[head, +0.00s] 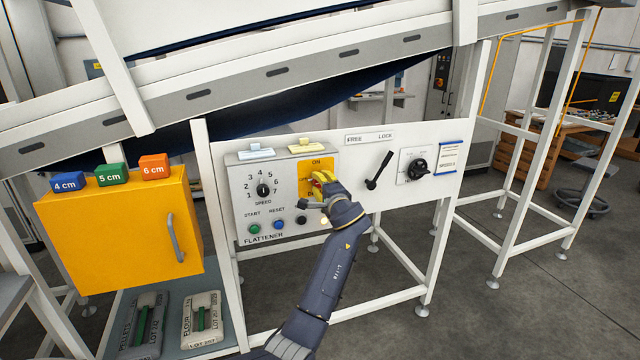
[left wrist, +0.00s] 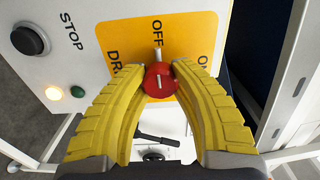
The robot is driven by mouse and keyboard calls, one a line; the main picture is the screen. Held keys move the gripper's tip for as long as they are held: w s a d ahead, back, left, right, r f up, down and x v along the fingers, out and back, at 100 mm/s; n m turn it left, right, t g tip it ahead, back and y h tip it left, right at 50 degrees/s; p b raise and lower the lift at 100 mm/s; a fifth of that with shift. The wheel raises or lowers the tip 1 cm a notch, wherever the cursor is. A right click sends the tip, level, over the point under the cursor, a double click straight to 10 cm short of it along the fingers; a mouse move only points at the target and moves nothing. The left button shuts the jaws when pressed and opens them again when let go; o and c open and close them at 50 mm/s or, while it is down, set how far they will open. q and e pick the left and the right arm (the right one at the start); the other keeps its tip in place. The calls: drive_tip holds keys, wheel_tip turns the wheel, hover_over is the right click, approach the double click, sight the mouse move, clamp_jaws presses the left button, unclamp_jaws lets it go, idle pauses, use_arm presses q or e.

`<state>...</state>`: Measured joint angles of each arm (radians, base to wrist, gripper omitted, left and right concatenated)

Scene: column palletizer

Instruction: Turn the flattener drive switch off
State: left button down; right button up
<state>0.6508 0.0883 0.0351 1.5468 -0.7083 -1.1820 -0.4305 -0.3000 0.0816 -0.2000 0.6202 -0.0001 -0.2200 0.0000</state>
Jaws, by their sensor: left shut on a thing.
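The flattener drive switch is a red knob (left wrist: 159,82) on a yellow plate (left wrist: 125,38) in the left wrist view. A white line on the knob and a small metal tab above it line up with the OFF lettering; ON is off to the right. My left gripper (left wrist: 159,72) has its yellow fingers shut on the knob from both sides. In the head view my left gripper (head: 320,182) covers most of the knob and the lower part of the yellow plate (head: 316,164). My right gripper is in neither view.
The flattener panel (head: 283,172) has a speed dial (head: 263,190) and several buttons. A black lever (head: 379,170) and a black rotary knob (head: 418,169) are on the board to the right. A yellow cabinet (head: 105,235) stands left. The sloping conveyor (head: 240,85) passes above.

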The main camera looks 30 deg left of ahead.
use_arm(q)
drive_tip(key=c, duration=0.9)
unclamp_jaws()
drive_tip(key=shift+c, duration=0.2)
drive_tip(key=shift+s+d, duration=0.15)
drive_tip(key=shift+d, duration=0.05)
drive_tip(key=v, duration=1.1)
drive_tip(key=shift+s+d, duration=0.2)
